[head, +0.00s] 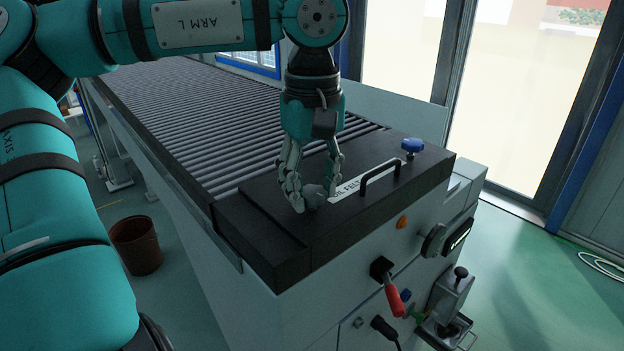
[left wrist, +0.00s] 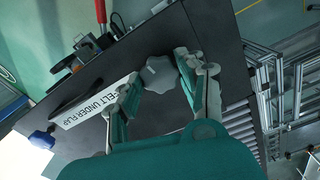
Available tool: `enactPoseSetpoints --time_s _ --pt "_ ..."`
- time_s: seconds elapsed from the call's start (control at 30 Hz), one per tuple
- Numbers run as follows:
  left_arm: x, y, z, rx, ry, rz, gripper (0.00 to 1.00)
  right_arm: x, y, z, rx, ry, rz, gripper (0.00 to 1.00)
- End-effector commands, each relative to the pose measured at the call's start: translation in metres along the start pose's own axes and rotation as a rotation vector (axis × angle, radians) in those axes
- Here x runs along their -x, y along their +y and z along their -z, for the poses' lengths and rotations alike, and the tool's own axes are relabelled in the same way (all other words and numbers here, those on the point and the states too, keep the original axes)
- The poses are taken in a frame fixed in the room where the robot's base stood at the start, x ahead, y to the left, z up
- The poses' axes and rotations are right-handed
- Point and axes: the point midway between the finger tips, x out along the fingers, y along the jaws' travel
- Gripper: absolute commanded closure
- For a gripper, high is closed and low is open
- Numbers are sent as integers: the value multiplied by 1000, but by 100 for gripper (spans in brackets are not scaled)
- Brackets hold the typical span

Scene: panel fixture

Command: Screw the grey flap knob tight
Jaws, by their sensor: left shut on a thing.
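The grey flap knob (head: 314,194) is a lobed knob on the dark flap (head: 270,228) at the end of the roller conveyor. My left gripper (head: 310,198) points down from above with its fingers closed around the knob; they partly hide it in the head view. In the left wrist view the knob (left wrist: 160,74) shows its lobed top between the two fingers of the left gripper (left wrist: 158,78). Whether the knob is fully seated cannot be told. My right gripper is not in view.
A label (head: 345,190), a black handle (head: 380,178) and a blue knob (head: 412,146) are on the flap right of my gripper. A red-handled lever (head: 393,296) sticks out of the front panel. A brown bin (head: 137,246) stands on the floor at left.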

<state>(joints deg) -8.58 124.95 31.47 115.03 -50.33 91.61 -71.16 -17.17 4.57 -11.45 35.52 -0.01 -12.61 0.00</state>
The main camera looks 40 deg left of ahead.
Motion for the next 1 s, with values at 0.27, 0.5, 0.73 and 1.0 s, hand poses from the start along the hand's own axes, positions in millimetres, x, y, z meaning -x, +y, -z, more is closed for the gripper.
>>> enactPoseSetpoints --time_s 0.27,0.5,0.73,1.0 --pt "0 0 0 -123 0 0 93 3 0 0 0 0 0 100" --pt "0 0 0 -161 0 0 93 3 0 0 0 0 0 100" --pt "0 0 0 -164 0 0 93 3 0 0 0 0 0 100" --pt "0 0 0 -163 0 0 45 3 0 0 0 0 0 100"
